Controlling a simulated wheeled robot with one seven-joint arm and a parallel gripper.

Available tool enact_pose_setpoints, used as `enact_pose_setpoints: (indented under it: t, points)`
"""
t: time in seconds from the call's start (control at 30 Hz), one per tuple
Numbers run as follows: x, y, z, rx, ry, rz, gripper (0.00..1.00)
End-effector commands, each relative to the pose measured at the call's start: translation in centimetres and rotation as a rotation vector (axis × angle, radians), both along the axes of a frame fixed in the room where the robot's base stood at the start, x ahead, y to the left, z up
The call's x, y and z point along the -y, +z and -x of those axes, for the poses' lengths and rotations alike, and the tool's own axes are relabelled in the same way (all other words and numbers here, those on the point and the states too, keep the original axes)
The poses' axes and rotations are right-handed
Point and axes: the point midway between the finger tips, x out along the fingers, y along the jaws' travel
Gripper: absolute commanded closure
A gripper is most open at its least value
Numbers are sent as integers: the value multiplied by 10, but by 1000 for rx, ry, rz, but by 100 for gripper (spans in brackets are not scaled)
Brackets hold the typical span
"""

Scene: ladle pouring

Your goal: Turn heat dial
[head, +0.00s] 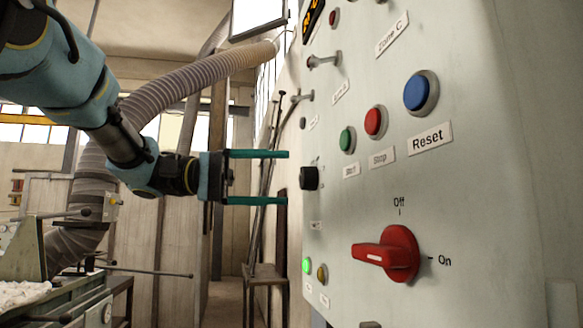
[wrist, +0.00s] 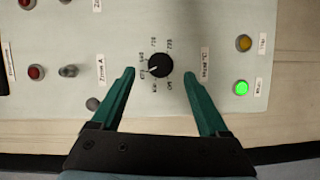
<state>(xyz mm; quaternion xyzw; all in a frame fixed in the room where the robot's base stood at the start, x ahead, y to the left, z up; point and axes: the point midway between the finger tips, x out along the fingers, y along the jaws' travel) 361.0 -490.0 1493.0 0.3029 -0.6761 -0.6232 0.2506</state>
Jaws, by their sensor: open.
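The heat dial is a small black round knob (head: 309,178) on the pale control panel (head: 480,190). In the wrist view the dial (wrist: 159,65) has temperature marks around it, and its white pointer line points left toward a mark. My gripper (head: 288,178) is open and empty, its two green fingers level with the dial, one above and one below it in the head view. In the wrist view the gripper (wrist: 160,75) has a finger on each side of the dial, apart from it. A gap seems to remain between fingertips and panel.
Near the dial are a green button (head: 347,140), a red button (head: 375,122), a blue Reset button (head: 420,92) and a red Off/On switch (head: 390,253). A lit green lamp (wrist: 241,88) and a yellow lamp (wrist: 243,43) sit beside one finger. A ribbed hose (head: 190,78) runs behind my arm.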

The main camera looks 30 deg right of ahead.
Motion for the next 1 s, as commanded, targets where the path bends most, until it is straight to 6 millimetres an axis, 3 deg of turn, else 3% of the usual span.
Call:
enact_pose_setpoints:
  t: [0.23,0.6,1.0]
  points:
    - [21,0,20,-1,-1,-1,22]
    - [25,-2,24,1,1,-1,22]
    - [24,-2,23,1,1,-2,67]
